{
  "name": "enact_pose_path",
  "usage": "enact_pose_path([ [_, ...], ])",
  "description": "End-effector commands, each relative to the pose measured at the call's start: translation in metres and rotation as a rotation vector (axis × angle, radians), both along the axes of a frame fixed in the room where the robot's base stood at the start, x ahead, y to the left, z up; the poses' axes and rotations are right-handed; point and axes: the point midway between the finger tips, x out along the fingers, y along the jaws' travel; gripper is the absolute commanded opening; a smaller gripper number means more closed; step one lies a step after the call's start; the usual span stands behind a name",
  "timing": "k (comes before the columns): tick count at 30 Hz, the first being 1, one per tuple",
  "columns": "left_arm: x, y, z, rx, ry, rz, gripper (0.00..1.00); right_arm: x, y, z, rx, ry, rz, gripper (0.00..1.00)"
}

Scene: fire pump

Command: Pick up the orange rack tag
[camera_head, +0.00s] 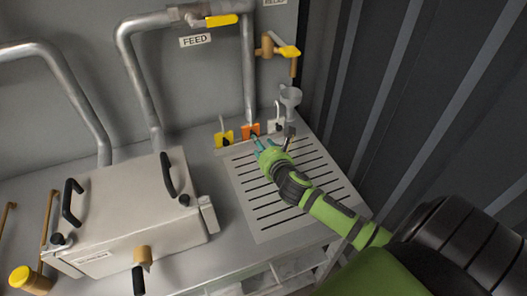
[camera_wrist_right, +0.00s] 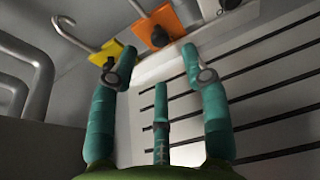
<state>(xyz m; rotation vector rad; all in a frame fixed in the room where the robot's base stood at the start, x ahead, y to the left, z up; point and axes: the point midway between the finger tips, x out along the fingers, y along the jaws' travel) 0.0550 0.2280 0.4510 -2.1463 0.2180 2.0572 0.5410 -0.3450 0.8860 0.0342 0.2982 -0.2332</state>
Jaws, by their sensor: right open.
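The orange rack tag (camera_head: 250,130) stands at the back of the bench between a yellow tag (camera_head: 224,139) and a white tag (camera_head: 276,125). In the right wrist view the orange tag (camera_wrist_right: 166,20) is at the top, beyond the fingertips, with a dark round part on its face. My right gripper (camera_head: 264,147) reaches in from the lower right, just in front of the orange tag. In the wrist view its teal fingers (camera_wrist_right: 150,68) are spread with nothing between them. It appears apart from the tag. My left gripper is not in view.
A slotted drain plate (camera_head: 262,208) lies under my right arm. A grey box with black handles (camera_head: 130,215) stands on the left. Pipes, a yellow-handled valve (camera_head: 222,20) and a brass tap (camera_head: 275,46) are above. A grey funnel (camera_head: 290,97) is right of the tags.

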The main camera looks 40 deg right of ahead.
Motion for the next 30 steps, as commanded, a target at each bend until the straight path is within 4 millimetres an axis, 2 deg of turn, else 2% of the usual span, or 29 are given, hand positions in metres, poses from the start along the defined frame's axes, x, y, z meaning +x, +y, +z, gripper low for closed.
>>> enact_pose_path([
  [2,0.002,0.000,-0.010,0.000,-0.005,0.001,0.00,0.010,-0.003,-0.006,0.000,-0.002,-0.001,0.47],
  [6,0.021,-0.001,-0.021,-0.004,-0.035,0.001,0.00,0.026,-0.006,-0.012,0.000,-0.002,0.000,0.47],
  [9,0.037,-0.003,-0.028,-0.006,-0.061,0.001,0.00,0.036,-0.008,-0.015,0.001,-0.001,0.000,0.47],
  [12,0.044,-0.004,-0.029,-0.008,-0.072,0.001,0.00,0.046,-0.011,-0.016,0.000,0.000,0.000,0.47],
  [19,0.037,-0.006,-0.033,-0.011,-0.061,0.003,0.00,0.059,-0.014,-0.019,0.000,0.000,-0.001,0.47],
  [24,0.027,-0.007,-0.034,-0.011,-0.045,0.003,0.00,0.062,-0.015,-0.020,0.001,0.001,0.000,0.47],
  [30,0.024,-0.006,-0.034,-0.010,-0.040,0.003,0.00,0.061,-0.015,-0.020,0.001,0.001,0.000,0.47],
])
